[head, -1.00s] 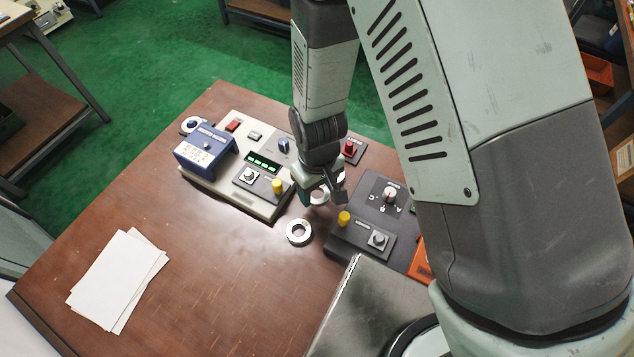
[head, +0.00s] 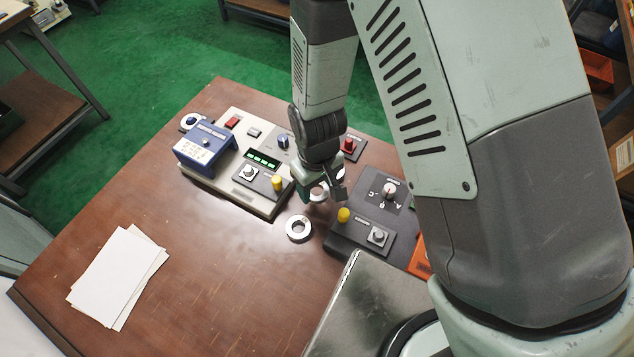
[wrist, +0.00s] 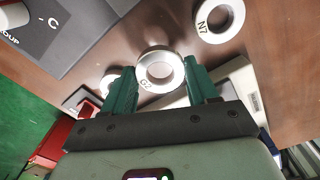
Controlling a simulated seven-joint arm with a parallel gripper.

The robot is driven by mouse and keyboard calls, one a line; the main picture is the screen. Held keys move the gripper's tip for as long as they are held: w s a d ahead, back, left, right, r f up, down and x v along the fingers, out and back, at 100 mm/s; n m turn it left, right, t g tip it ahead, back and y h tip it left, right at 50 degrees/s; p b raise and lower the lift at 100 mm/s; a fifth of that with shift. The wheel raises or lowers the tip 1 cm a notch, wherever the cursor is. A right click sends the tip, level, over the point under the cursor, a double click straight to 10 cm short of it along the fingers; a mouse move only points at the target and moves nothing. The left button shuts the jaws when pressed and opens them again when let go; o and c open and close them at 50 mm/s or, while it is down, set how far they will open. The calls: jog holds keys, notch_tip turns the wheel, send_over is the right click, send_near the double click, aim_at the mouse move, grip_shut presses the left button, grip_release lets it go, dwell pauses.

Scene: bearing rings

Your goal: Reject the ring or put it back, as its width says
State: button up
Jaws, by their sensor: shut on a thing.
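My gripper (head: 322,192) is over the gap between the beige panel and the dark panel. In the wrist view its two green fingers (wrist: 163,85) are shut on a silver ring (wrist: 160,86), one finger on each side. The held ring's mark looks like "G2" or "C2", but I cannot be sure. A second silver ring (head: 290,233), marked N7 in the wrist view (wrist: 204,23), lies flat on the brown table, apart from my gripper. The beige panel (head: 235,197) has a green-lit display (head: 262,160), too small to read.
A blue box (head: 205,147) stands on the beige panel's left, with a yellow knob (head: 277,184) near its right end. The dark panel (head: 365,200) has a dial (head: 389,190) and another yellow knob (head: 344,215). An orange container (head: 422,264) is partly hidden by my arm. Papers (head: 115,275) lie front left.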

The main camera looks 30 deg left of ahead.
aim_at(317, 193)
jog(key=shift+f, duration=0.15)
jog(key=shift+f, duration=0.75)
jog(key=shift+f, duration=0.75)
dwell(0.9)
jog(key=o, duration=1.4)
notch_tip(317, 193, up, 8)
jog(key=shift+f, duration=0.25)
dwell(0.4)
